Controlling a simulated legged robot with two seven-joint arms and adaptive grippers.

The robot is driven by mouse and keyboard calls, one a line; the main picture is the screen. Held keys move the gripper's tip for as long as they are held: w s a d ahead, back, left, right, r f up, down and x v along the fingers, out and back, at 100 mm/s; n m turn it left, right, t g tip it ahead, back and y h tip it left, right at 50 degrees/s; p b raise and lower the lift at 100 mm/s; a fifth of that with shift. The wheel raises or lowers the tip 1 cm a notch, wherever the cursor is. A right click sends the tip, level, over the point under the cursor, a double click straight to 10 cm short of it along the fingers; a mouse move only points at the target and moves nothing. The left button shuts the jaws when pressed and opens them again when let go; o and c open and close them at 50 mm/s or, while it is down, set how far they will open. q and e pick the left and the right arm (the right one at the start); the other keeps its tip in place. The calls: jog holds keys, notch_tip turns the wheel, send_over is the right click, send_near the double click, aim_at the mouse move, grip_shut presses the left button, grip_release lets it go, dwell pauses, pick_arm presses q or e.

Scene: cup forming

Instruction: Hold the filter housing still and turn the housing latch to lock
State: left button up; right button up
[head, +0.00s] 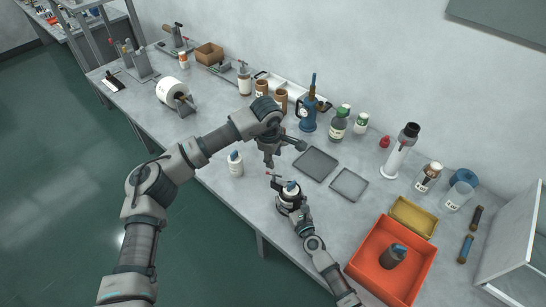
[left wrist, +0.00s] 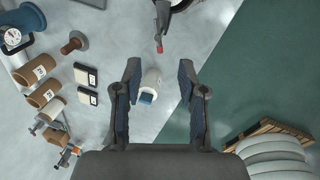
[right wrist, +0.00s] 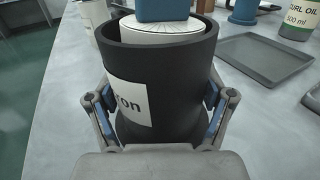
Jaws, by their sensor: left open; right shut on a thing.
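The filter housing is a dark cylinder (right wrist: 135,85) with a white label, and a white filter with a blue top (right wrist: 165,28) sits inside it. My right gripper (right wrist: 162,112) is shut on the housing from both sides. In the head view the housing (head: 290,201) stands upright at the front of the bench, with my right gripper (head: 293,210) on it. A thin latch lever with a red tip (head: 274,176) sticks out; it also shows in the left wrist view (left wrist: 159,46). My left gripper (head: 268,162) is open and empty above the lever, apart from it.
A white bottle with a blue cap (head: 236,168) stands left of the housing. Two flat grey trays (head: 317,164) lie behind it. An orange bin (head: 412,284) with a dark blue-topped cylinder (head: 395,257) is at the right. Several bottles line the wall.

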pick_arm(q)
notch_tip(320, 180, up, 12)
send_over(275, 174)
jog(key=s+a, duration=0.1)
jog(key=s, duration=0.3)
jog(key=shift+s+a+f, duration=0.15)
jog(key=shift+n, duration=0.9)
jog(key=w+f, duration=0.1)
jog(key=f, duration=0.7)
jog(key=w+d+f, duration=0.1)
jog(key=w+f, duration=0.1)
jog(key=f, duration=0.7)
jog(key=w+f, duration=0.1)
jog(key=f, duration=0.7)
jog(key=shift+w+d+f, duration=0.2)
jog(key=shift+w, duration=0.1)
